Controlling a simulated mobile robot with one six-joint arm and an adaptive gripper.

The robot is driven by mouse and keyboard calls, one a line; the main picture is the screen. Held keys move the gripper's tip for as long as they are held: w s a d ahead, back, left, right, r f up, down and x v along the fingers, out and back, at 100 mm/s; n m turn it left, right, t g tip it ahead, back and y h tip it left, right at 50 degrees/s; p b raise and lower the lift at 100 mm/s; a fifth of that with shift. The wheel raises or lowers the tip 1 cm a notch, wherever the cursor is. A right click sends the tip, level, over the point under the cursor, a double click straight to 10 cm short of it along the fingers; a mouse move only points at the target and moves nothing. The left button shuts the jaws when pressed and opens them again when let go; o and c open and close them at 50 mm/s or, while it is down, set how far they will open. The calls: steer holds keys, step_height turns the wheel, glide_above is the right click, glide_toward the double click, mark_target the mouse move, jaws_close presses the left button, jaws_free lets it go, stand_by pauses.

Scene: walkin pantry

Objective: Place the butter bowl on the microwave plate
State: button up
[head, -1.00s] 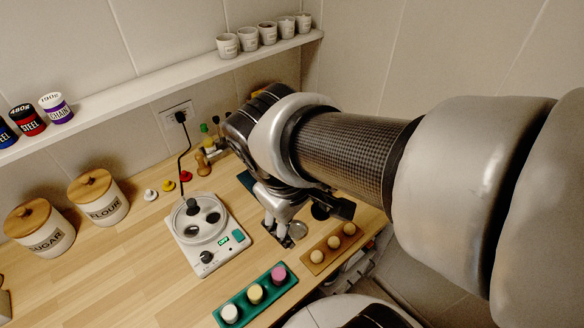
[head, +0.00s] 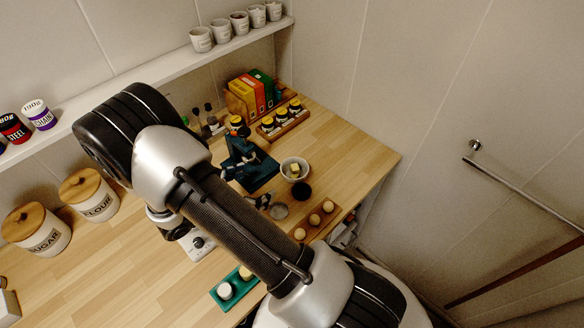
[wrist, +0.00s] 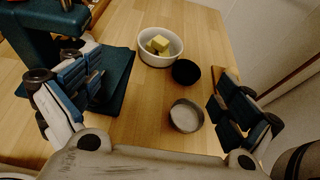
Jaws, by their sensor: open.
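The butter bowl (head: 288,177), a white round bowl with a yellow block of butter (head: 295,169) inside, stands upright on the wooden counter. In the wrist view the bowl (wrist: 153,60) is ahead of my gripper (wrist: 155,85), whose fingers are spread wide and hold nothing. In the head view the gripper is mostly hidden by my arm. No microwave is plainly recognisable. A white appliance (head: 198,243) shows only its knob corner beside my arm; its round top is hidden.
A dark teal stand (head: 245,165) rises left of the bowl. A black disc (head: 301,190) and a small round dish (head: 279,211) lie nearer. Wooden and green trays (head: 236,289) line the front. Jars and boxes stand behind. Counter right of the bowl is clear.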

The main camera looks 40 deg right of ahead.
steer(key=b, duration=0.2)
glide_toward(302, 164)
steer(key=shift+d+f, duration=0.1)
steer(key=shift+d, duration=0.35)
steer(key=x, duration=0.5)
steer(key=shift+f, duration=0.15)
steer(key=c, duration=1.4)
step_height(302, 164, up, 20)
steer(key=p, duration=0.3)
steer(key=shift+p, duration=0.3)
steer(key=shift+c, duration=0.2)
steer(key=shift+a, duration=0.1)
